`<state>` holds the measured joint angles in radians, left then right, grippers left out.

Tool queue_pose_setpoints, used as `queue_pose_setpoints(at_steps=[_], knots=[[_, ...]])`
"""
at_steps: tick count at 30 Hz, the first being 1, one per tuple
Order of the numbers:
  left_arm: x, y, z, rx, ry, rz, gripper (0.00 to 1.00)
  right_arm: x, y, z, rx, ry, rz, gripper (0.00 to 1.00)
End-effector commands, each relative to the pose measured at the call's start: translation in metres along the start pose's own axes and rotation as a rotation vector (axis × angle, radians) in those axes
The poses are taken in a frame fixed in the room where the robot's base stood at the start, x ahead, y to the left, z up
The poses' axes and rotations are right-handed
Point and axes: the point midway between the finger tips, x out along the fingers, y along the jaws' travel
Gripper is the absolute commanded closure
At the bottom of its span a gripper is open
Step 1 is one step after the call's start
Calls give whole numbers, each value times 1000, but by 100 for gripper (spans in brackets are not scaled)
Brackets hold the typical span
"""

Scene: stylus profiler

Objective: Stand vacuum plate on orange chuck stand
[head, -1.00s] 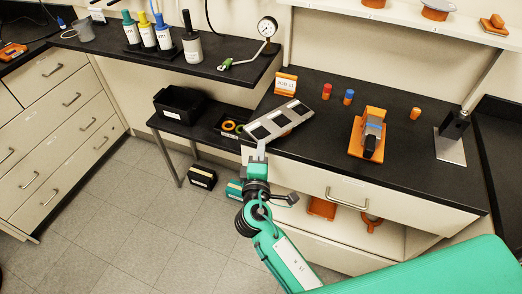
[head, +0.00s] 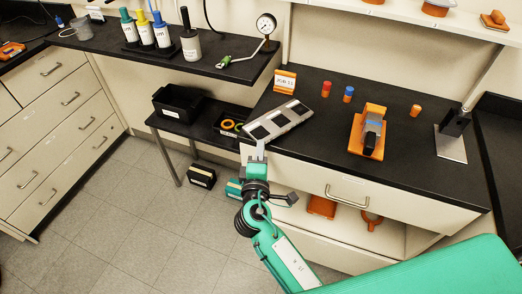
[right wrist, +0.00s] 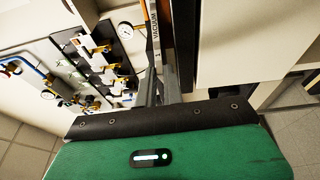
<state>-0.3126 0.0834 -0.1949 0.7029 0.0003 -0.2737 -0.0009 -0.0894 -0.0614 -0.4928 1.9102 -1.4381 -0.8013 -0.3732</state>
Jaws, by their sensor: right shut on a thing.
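The vacuum plate (head: 292,117) is a flat pale grey plate with dark rectangles on its face. It is tilted in the head view, in front of the left end of the right bench. My right gripper (head: 261,150) is shut on its lower edge; in the right wrist view the fingers (right wrist: 160,88) close on a thin upright piece marked VACUUM (right wrist: 154,42). An orange stand (head: 356,137) with a grey and dark block on it is on the bench, to the right of the plate; I cannot tell for sure that it is the chuck stand. My left gripper is not in view.
An orange JOB 11 sign (head: 285,80), red (head: 326,89), blue (head: 348,95) and orange (head: 415,110) small cylinders and a dark post on a metal base (head: 452,145) stand on the bench. A black bin (head: 178,102) is on the lower shelf. Bench between sign and stand is partly clear.

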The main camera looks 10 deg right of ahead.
Motion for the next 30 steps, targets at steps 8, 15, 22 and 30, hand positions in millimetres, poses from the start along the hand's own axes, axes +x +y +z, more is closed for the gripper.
queue_pose_setpoints(at_steps=[8, 15, 22, 30], knots=[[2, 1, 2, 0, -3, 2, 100, 0, -1, -1, -1, 0, 3, 100], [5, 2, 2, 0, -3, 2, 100, 0, -3, -1, -1, 0, 3, 100], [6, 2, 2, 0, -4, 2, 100, 0, -3, -1, -1, 0, 3, 77], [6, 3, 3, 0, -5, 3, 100, 0, -5, -1, -1, 0, 1, 66]])
